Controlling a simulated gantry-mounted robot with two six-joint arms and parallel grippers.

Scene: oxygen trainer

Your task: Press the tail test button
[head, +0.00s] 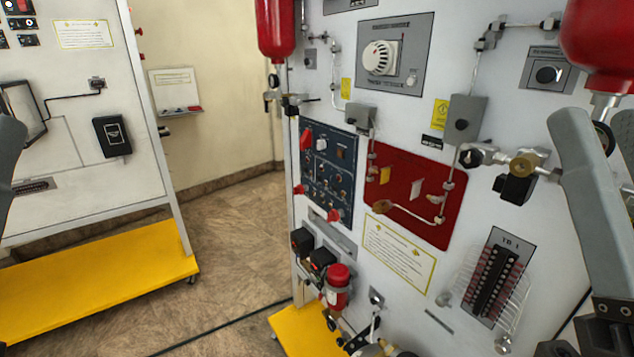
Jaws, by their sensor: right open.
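The trainer board (480,220) stands at the centre and right, a white upright panel. On its left side is a dark blue control panel (328,170) with a red lever, a light knob and rows of small switches and knobs. The labels are too small to read, so I cannot tell which control is the tail test button. My right gripper (598,338) is at the lower right corner, partly cut off by the frame, open and well to the right of the blue panel. Only a grey part of my left arm shows at the left edge; its gripper is out of view.
Red bottles (275,28) hang at the top of the board. A red panel (415,195) with pipework, a terminal block (495,275) and a small red cylinder (337,287) are on it. Another white board on a yellow base (100,290) stands left.

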